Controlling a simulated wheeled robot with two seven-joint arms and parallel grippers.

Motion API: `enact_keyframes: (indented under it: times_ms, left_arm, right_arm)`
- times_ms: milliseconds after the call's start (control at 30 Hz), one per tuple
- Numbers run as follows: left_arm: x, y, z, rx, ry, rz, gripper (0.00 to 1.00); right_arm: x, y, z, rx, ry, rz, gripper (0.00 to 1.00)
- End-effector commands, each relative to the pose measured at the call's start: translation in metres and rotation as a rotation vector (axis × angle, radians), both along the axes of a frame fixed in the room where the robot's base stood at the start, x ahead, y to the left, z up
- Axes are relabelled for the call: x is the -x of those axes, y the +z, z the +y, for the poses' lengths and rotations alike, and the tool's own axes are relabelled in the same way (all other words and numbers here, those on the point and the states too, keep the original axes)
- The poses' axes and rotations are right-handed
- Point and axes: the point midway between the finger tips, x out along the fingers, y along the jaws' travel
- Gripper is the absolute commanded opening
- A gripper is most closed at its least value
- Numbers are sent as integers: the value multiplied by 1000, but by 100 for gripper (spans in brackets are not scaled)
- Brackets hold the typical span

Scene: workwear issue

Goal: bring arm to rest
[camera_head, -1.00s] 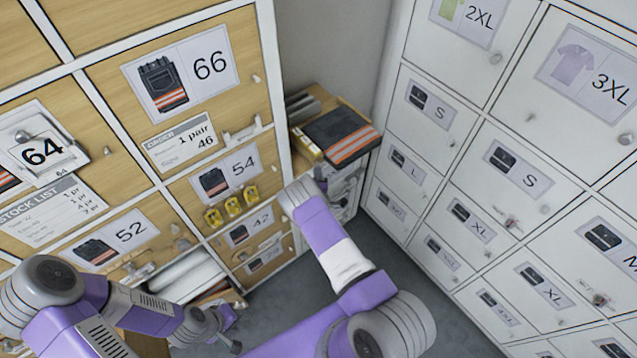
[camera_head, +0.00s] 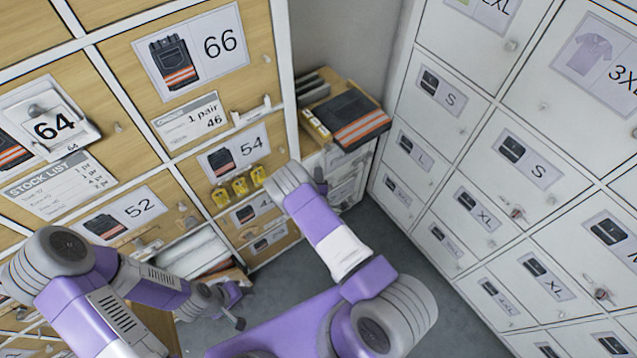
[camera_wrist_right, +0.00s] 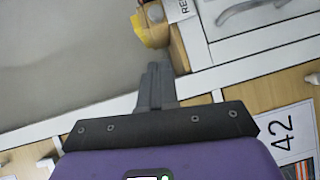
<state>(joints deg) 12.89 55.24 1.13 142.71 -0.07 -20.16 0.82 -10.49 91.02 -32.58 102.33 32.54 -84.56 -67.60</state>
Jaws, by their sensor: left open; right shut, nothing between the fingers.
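Wooden drawers with number labels (camera_head: 190,50) stand at left, white lockers (camera_head: 450,100) at right. Folded dark trousers with orange stripes (camera_head: 350,118) lie on a low unit in the corner. Yellow items (camera_head: 240,187) sit below the 54 label. Grey floor (camera_head: 410,260) is clear between the cabinets.

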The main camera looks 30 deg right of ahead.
Motion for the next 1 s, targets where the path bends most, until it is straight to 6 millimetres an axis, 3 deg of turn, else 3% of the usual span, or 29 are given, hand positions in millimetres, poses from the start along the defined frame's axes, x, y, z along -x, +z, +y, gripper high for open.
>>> enact_keyframes:
  times_ms: [200, 567, 667, 767, 867, 1000]
  left_arm:
    - [0, 0, 0, 0, 0, 0, 43]
    - [0, 0, 0, 0, 0, 0, 43]
    - [0, -2, 0, 0, 0, 0, 43]
    - [0, -9, 0, 0, 0, 0, 43]
    - [0, -18, 0, 0, 0, 0, 43]
    - [0, -32, 0, 0, 0, 0, 43]
  right_arm:
    - [29, 3, 14, 1, 0, 2, 0]
    - [36, 4, 17, -1, 0, 0, 0]
    - [40, -4, 15, -56, -20, 25, 0]
    - [56, -31, 13, -244, -85, 104, 0]
    - [87, -68, 23, -561, -203, 227, 0]
    - [144, -102, 70, -1049, -413, 429, 0]
